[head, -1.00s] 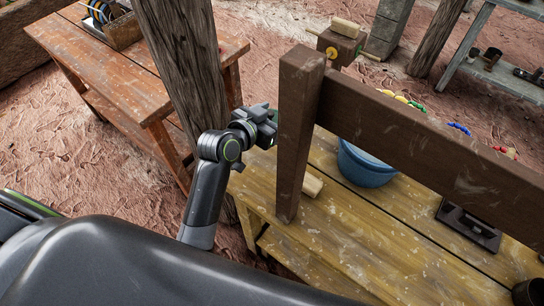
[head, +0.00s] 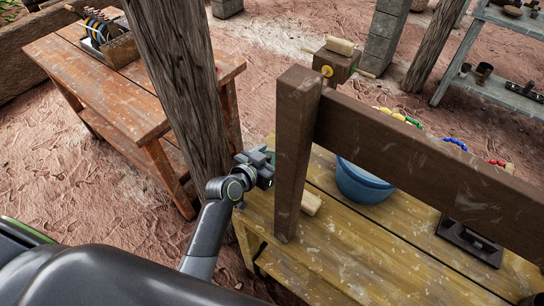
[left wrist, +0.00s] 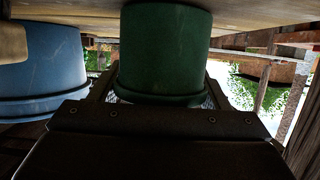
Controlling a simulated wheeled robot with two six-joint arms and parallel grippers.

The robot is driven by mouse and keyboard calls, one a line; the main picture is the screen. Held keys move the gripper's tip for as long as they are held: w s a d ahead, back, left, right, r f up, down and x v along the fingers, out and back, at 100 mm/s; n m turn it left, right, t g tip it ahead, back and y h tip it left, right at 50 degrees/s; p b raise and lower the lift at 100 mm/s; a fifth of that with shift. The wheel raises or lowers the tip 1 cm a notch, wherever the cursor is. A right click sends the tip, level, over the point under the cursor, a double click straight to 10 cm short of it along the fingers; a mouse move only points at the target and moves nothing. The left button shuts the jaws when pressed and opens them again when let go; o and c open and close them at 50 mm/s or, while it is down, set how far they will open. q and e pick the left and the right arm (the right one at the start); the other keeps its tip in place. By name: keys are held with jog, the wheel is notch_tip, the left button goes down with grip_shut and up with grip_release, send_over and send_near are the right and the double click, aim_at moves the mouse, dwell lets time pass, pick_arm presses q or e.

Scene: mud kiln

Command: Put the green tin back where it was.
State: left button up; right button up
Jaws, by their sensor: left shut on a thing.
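My left gripper (head: 264,164) is beside the brown wooden post, over the far left end of the yellowish bench (head: 335,235). It is shut on the green tin (left wrist: 165,50), which fills the space between the fingers in the left wrist view. That view is upside down, with the bench boards along its top. The tin's base is at or very near the boards; I cannot tell whether it touches. In the head view the tin is mostly hidden by the gripper and post. My right gripper is not in view.
The brown post and rail (head: 430,150) stand in front of the bench. A blue bucket (head: 362,183) and a pale wooden block (head: 311,203) are near the gripper. A dark tool (head: 470,242) lies farther right. A rough tree-trunk post (head: 178,80) rises left of my arm.

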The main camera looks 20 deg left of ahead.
pick_arm(q)
jog(key=shift+f, duration=0.2)
jog(key=o, duration=1)
jog(key=shift+r, duration=0.1)
jog(key=shift+c, duration=0.2)
jog(key=shift+r, duration=0.1)
jog(key=shift+s, duration=0.1)
jog(key=b+v, duration=0.1)
jog(key=v, duration=1.1)
